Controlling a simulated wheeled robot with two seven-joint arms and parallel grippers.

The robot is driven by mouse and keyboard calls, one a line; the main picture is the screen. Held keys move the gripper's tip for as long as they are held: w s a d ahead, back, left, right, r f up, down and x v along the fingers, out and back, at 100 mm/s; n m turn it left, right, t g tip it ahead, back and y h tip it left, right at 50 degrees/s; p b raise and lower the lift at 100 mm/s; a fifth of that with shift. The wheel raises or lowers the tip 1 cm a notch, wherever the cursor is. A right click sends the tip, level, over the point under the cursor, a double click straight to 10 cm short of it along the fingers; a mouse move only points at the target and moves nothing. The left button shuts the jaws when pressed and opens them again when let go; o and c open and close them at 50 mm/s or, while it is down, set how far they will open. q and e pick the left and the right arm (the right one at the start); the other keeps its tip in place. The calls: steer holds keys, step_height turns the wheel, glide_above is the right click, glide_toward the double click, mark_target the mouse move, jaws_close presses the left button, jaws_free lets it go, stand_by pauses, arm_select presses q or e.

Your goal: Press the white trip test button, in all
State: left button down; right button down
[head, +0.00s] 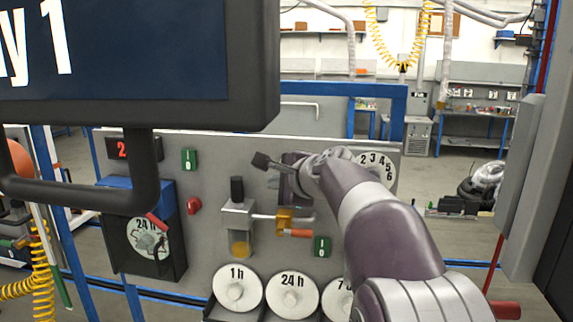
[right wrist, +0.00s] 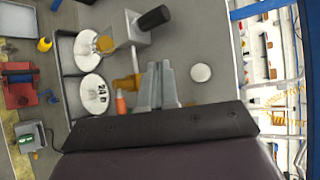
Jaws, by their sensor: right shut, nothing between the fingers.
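A plain white round button (right wrist: 201,73) shows on the grey panel in the right wrist view. I cannot make it out in the head view, where my right arm and gripper cover part of the panel. My right gripper (right wrist: 160,65) is shut and empty, its grey fingers together and pointing at the panel. In the right wrist view its fingertips are to the left of the button, apart from it. In the head view the right gripper (head: 295,182) is in front of the panel's upper middle, its fingertips unclear. My left gripper is not in view.
The grey panel (head: 205,245) carries a block with a black handle (head: 237,189), a yellow-orange fitting (head: 285,220), green switches (head: 189,159), a red knob (head: 193,205) and several white dials (head: 237,289). A large dark screen (head: 140,60) hangs at the upper left.

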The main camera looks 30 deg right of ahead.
steer(key=w+d+p, duration=0.3)
steer(key=w+d, duration=0.3)
steer(key=shift+w, duration=0.25)
stand_by(0.3)
steer(key=shift+w+p, duration=0.1)
steer(key=shift+p, duration=0.25)
stand_by(1.6)
steer(key=shift+w+d, duration=0.25)
